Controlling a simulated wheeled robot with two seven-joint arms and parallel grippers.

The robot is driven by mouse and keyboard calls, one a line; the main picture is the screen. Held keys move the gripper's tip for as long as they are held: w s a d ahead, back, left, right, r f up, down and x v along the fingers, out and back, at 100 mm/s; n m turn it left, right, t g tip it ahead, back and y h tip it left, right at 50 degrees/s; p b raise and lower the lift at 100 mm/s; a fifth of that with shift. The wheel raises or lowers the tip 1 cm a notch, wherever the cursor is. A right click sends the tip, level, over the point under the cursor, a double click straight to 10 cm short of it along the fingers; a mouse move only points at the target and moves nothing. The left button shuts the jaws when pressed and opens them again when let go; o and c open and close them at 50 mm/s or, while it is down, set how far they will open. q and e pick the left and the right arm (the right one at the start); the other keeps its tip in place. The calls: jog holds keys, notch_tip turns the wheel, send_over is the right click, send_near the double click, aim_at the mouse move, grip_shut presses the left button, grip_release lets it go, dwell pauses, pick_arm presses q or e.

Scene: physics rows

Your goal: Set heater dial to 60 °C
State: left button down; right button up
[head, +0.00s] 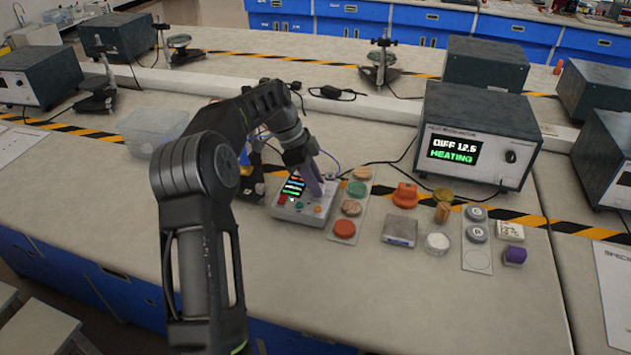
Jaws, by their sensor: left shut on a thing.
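A small grey control unit (287,211) sits on the bench with a lit screen (293,186) and coloured buttons along its front. My left gripper (314,189) points down over the right side of this unit, its fingers at the top face. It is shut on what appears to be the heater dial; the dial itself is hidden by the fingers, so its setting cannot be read. The screen text is too small to read. A larger dark box (478,130) behind shows "DIFF 12.5" and "HEATING" and has a black knob (511,156). My right gripper is not in view.
A strip of coloured discs (344,228) lies close right of the unit. An orange piece (405,195), a grey block (400,230) and small containers stand farther right. A clear bin (152,130) is at left. The front bench strip is clear.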

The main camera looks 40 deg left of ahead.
aim_at(308, 193)
pick_arm(q)
jog(key=c, duration=1.1)
grip_release()
jog(key=shift+c, duration=0.2)
jog(key=shift+a+r, duration=0.2)
jog(key=shift+r, duration=0.25)
jog(key=v, duration=0.4)
jog(key=p+v, duration=0.2)
jog(key=v, duration=0.1)
jog(key=shift+s+d+p, duration=0.1)
jog(key=shift+p, duration=0.25)
